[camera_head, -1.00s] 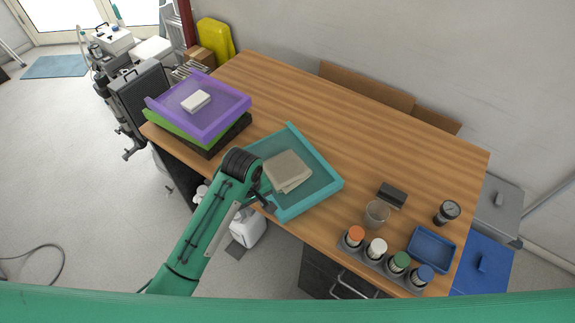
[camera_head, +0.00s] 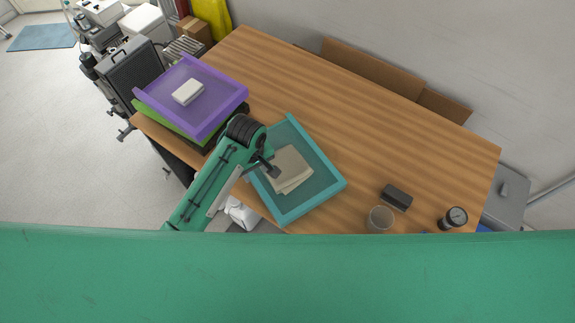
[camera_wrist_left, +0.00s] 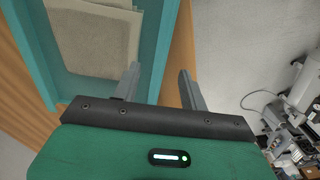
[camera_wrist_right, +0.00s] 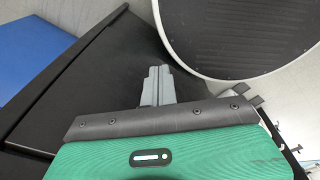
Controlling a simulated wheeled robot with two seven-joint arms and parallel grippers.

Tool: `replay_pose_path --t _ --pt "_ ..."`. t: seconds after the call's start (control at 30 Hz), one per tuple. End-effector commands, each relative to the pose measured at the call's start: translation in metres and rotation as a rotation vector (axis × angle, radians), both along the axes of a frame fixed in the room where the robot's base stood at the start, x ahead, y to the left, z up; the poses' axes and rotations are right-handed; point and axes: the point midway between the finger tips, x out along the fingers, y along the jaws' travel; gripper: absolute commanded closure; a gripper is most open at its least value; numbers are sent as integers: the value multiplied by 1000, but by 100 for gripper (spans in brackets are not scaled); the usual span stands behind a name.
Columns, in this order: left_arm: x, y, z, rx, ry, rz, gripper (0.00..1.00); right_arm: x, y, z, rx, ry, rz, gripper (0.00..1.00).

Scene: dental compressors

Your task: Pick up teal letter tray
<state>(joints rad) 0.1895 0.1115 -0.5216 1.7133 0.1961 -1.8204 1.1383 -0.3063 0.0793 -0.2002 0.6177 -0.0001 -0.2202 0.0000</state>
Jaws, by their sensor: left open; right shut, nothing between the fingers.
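The teal letter tray (camera_head: 318,202) lies on the wooden table with folded beige cloths (camera_head: 292,170) in it. My left gripper (camera_head: 270,170) is at the tray's left side, overlapping its edge in the head view. In the left wrist view, my left gripper (camera_wrist_left: 160,82) is open, with one finger over the tray's wall (camera_wrist_left: 152,45) and the other beyond its outer side. My right gripper (camera_wrist_right: 158,85) is shut and empty in the right wrist view, away from the tray.
Purple (camera_head: 222,98) and green (camera_head: 165,120) trays are stacked left of the teal tray, with a white block (camera_head: 188,92) on top. A glass (camera_head: 380,219), a dark block (camera_head: 397,197) and a gauge (camera_head: 453,218) stand to the right. The table's back middle is clear.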

Motion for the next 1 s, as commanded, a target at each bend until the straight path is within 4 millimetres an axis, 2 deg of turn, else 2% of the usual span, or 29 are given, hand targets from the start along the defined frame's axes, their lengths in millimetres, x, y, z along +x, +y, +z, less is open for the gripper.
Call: replay_pose_path --t 0.17,0.33,0.5,0.7,1.0 --pt "0 1 -24 2 1 1 56 -9 6 7 6 11 1 100" --pt "0 1 -32 1 1 0 56 4 5 11 6 -4 0 100" --pt "-3 3 -50 3 3 0 56 18 3 27 4 -23 0 100" --pt "-3 2 -74 1 2 0 56 12 -2 34 -2 -15 -1 100" --pt "-3 2 -82 -1 -1 0 56 4 -3 34 -4 -5 0 100"
